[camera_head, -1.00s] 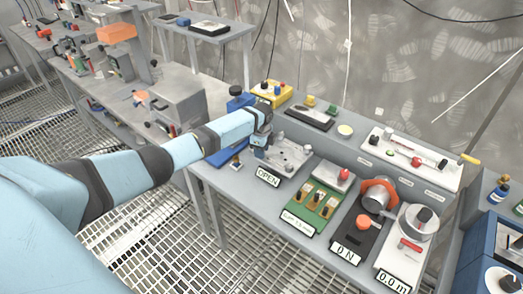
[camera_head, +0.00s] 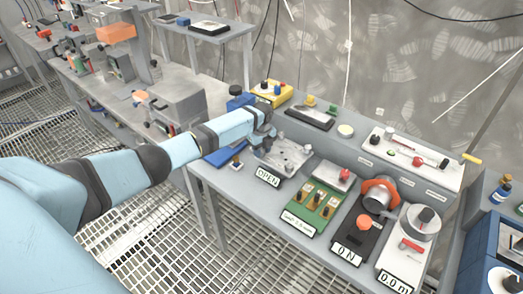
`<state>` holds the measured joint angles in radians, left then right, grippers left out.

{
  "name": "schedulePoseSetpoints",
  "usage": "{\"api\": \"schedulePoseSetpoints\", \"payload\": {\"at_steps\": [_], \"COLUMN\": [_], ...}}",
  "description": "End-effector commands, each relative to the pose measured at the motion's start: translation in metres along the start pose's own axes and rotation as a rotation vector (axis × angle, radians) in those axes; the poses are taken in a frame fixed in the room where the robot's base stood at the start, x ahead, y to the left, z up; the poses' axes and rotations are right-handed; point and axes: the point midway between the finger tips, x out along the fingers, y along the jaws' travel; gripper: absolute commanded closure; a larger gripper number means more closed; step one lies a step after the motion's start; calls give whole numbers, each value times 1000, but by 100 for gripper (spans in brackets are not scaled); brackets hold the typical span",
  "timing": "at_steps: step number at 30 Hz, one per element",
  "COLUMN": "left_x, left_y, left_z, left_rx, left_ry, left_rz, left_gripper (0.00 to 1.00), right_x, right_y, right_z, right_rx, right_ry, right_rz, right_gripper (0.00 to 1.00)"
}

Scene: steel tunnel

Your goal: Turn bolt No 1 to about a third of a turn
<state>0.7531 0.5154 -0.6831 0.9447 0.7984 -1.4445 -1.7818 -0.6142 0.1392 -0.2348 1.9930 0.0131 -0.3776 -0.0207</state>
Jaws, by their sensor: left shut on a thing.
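A light grey plate (camera_head: 291,158) with several small metal fittings lies on the grey workbench, left of a green board. My left gripper (camera_head: 261,145) reaches down over the left back part of this plate. It is shut on a small fitting there, which looks to be a bolt, though the jaws hide it. No bolt number can be read. A small sign (camera_head: 267,177) stands at the plate's front; its letters are too blurred to read surely. My right gripper is out of view.
To the right are the green board (camera_head: 315,209), a black unit with an orange ring (camera_head: 380,192) and a white unit with a round dial (camera_head: 419,222). A yellow box (camera_head: 273,93) and a blue tray (camera_head: 222,155) are close to my left arm.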

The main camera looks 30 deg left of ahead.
Motion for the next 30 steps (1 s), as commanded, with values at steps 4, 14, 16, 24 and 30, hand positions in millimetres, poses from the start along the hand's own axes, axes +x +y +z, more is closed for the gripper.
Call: {"api": "schedulePoseSetpoints", "payload": {"at_steps": [4, 14, 16, 24, 30], "left_x": [0, 0, 0, 0, -19], "left_y": [0, 0, 0, 0, 0], "left_z": [0, 0, 0, 0, 1], "left_rx": [8, 7, 7, 6, 7], "left_ry": [1, 1, 1, 0, -1], "left_rz": [0, 0, 0, 0, -3], "left_gripper": [91, 56, 42, 42, 42], "right_x": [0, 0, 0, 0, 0], "right_y": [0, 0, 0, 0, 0], "right_z": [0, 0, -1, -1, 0], "right_rx": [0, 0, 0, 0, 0], "right_ry": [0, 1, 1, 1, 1], "right_rz": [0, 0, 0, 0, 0], "right_gripper": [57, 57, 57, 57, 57]}}
